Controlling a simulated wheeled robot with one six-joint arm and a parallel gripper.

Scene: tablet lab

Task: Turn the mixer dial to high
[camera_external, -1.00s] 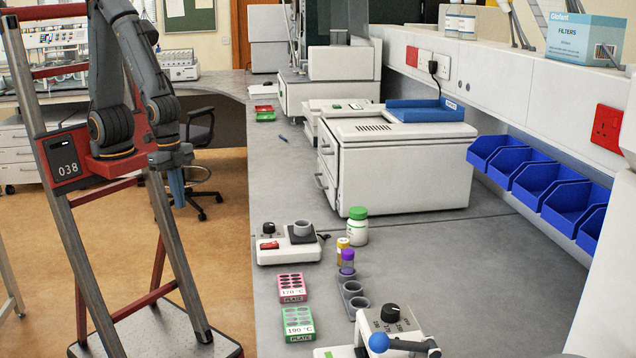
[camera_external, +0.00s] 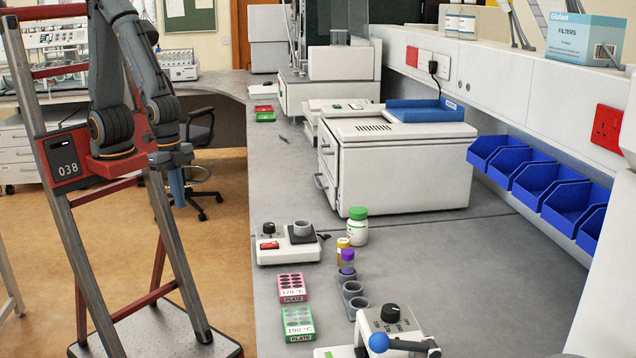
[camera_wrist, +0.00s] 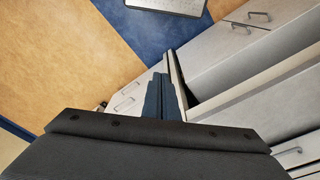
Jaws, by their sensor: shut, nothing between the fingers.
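A small white device, seemingly the mixer (camera_external: 285,255), sits on the bench near its left edge in the external view. It has a small black dial (camera_external: 269,228), a red switch (camera_external: 269,245) and a grey cup (camera_external: 303,228) on top. The dial's setting is too small to read. My gripper (camera_external: 177,192) hangs left of the bench, behind and left of the mixer, well apart from it. Its blue fingers (camera_wrist: 161,95) are shut and empty in the wrist view, which shows floor and drawer fronts, not the mixer.
A second device with a black dial (camera_external: 390,313) and blue-knobbed lever stands at the front. A pink rack (camera_external: 291,297), a green rack (camera_external: 298,334), a tube holder (camera_external: 354,290) and a green-capped bottle (camera_external: 357,231) are near the mixer. A chair (camera_external: 203,150) stands behind my arm.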

